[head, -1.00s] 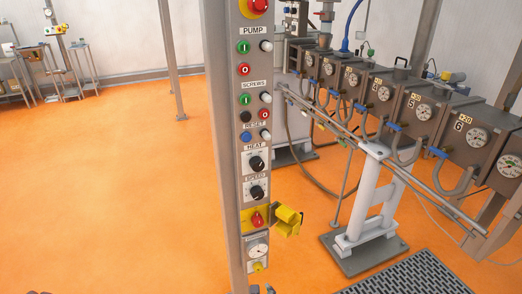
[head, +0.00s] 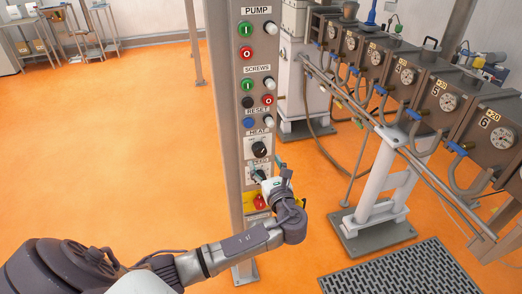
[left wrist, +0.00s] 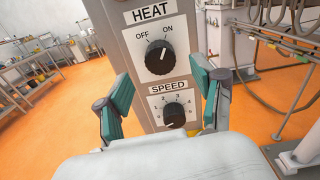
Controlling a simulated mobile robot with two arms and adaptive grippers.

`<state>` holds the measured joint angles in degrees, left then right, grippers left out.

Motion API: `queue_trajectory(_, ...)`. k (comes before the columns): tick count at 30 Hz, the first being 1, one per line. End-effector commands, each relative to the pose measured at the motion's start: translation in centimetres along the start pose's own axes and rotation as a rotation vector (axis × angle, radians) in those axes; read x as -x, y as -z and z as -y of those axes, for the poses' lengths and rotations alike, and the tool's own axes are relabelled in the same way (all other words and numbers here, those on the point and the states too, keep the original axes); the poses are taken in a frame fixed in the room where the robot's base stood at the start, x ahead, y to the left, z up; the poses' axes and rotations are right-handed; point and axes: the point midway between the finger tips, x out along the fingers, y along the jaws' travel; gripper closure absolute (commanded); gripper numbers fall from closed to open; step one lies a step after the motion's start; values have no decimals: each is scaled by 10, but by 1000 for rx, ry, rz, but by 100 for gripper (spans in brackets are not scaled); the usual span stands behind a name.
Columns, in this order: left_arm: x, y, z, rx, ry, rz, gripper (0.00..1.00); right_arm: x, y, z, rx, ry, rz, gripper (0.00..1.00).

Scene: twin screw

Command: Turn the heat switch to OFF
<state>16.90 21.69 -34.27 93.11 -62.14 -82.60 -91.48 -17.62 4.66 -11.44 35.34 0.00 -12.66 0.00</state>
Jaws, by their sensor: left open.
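The black HEAT switch (head: 259,149) is a round knob on the grey control column. In the left wrist view the knob (left wrist: 160,57) sits between the OFF label on its left and the ON label on its right, and its white mark appears to lean towards ON. My left gripper (head: 275,184) is in front of the column, just below the HEAT knob, by the SPEED dial. In the left wrist view its teal fingers (left wrist: 166,94) are wide apart, empty, and appear lower than the HEAT knob. My right gripper is not in view.
The SPEED dial (left wrist: 175,112) is right below the HEAT switch. Above are the RESET button (head: 248,123) and several other buttons. A red and yellow switch (head: 258,202) is partly hidden below my gripper. Machine barrels (head: 405,75) stand to the right; open orange floor lies left.

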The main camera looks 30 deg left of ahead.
Motion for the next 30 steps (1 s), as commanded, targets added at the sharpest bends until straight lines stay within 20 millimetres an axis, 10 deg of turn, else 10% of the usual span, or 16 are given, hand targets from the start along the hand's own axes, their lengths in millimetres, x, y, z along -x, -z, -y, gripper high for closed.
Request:
queue_trajectory(9, -48, -1, 0, 0, 0, 1, 32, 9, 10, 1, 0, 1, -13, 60)
queue_trajectory(21, -54, 1, 0, 1, 1, -2, 32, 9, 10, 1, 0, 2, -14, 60)
queue_trajectory(30, -54, 1, 0, 0, 1, -2, 82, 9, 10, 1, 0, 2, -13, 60)
